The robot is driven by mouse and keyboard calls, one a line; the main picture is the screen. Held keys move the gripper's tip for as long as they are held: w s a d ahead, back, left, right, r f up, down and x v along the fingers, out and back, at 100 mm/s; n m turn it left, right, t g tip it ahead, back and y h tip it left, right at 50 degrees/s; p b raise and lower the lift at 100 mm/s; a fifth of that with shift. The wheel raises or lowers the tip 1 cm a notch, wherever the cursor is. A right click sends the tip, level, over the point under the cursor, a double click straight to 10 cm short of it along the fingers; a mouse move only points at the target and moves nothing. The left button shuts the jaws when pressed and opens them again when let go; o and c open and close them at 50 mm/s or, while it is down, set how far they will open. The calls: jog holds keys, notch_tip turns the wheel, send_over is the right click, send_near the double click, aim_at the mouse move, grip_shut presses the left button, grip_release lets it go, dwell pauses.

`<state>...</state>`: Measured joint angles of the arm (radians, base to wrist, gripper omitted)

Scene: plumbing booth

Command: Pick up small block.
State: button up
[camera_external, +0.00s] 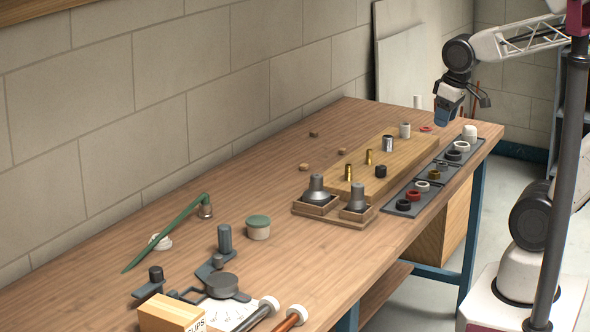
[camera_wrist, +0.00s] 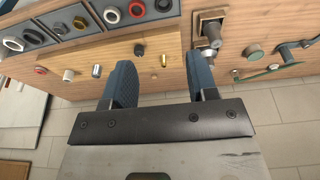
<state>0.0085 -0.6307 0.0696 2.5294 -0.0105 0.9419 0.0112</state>
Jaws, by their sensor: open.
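Several small brown wooden blocks lie loose on the bench near the wall. One is at the back (camera_external: 314,134), one closer to the board (camera_external: 341,151) and one further forward (camera_external: 304,167). A small dark block (camera_external: 380,171) stands on the raised wooden board; it also appears in the wrist view (camera_wrist: 139,50). I cannot tell which one the task means. My gripper (camera_external: 463,104) is open and empty, held above the far end of the bench, apart from all blocks. Its two blue fingers spread apart in the wrist view (camera_wrist: 163,78). The brown blocks are not clearly visible there.
The wooden board (camera_external: 404,156) carries brass pegs and metal cylinders. Grey trays (camera_external: 421,196) with rings line the front edge. Two wooden holders (camera_external: 303,208) with grey fittings stand at the board's near end. Bench space between the board and wall is mostly clear.

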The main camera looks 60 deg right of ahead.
jog(key=w+d+r+n, duration=0.15)
jog(key=w+n, duration=0.35)
jog(key=w, duration=0.7)
jog(key=n+g, duration=0.3)
jog(key=n, duration=1.1)
send_over(304, 167)
jog(key=d, duration=0.2)
notch_tip(304, 167, down, 20)
jog(key=shift+w+r, duration=0.15)
jog(key=shift+r, duration=0.05)
jog(key=shift+w+f, duration=0.2)
jog(key=shift+f, duration=0.1)
jog(key=shift+f, duration=1.2)
jog(key=shift+f, duration=0.1)
